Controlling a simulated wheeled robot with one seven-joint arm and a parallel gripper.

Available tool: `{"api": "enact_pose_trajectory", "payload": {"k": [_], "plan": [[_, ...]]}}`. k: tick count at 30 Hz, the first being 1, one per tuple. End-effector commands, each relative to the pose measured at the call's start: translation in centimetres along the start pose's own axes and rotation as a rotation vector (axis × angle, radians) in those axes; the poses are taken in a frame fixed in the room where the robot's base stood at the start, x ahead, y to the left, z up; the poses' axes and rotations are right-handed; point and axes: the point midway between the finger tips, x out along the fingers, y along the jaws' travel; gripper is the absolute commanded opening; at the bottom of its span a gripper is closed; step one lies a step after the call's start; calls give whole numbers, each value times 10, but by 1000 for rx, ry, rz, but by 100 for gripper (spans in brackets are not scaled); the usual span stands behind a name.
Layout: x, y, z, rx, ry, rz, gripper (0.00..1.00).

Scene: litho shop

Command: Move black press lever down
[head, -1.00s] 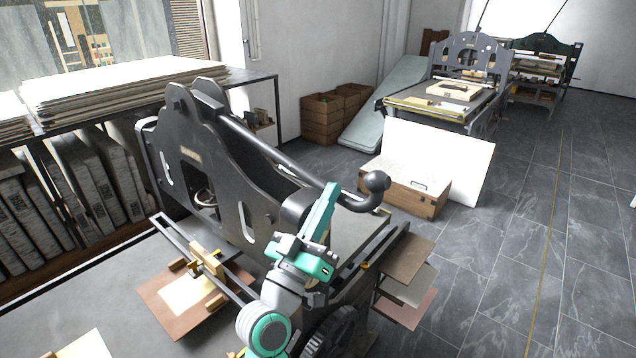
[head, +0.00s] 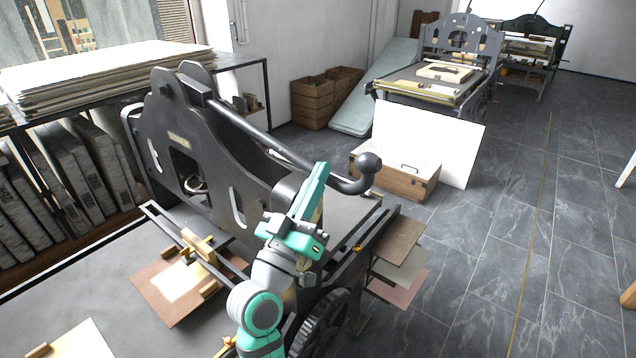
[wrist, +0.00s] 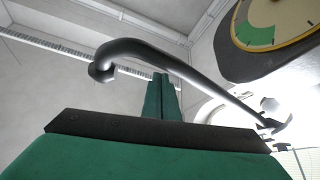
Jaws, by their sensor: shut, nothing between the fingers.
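The black press lever (head: 285,150) is a long rod. It slopes from the top of the dark press frame (head: 180,140) down to the right and ends in a curved neck with a round ball knob (head: 369,163). In the wrist view, the lever (wrist: 165,62) arches behind the fingertips, with its rounded end at the left. My gripper (head: 318,172) is teal and shut, with nothing in it. Its fingertips (wrist: 160,80) are close to the lever, left of the knob in the head view. I cannot tell whether they touch it.
The press bed (head: 350,215) lies below the lever, with a toothed wheel (head: 320,325) at its front. Brown and pink boards (head: 400,240) jut out at its right. A wooden box (head: 400,178) and a white panel (head: 440,145) stand behind. The tiled floor at right is mostly clear.

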Motion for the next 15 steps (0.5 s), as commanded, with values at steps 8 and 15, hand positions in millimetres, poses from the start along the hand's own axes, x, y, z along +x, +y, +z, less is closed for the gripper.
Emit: {"api": "enact_pose_trajectory", "payload": {"k": [8,15], "plan": [[-11,5,-25,7,17,2,0],[-50,-1,-27,8,21,4,0]]}}
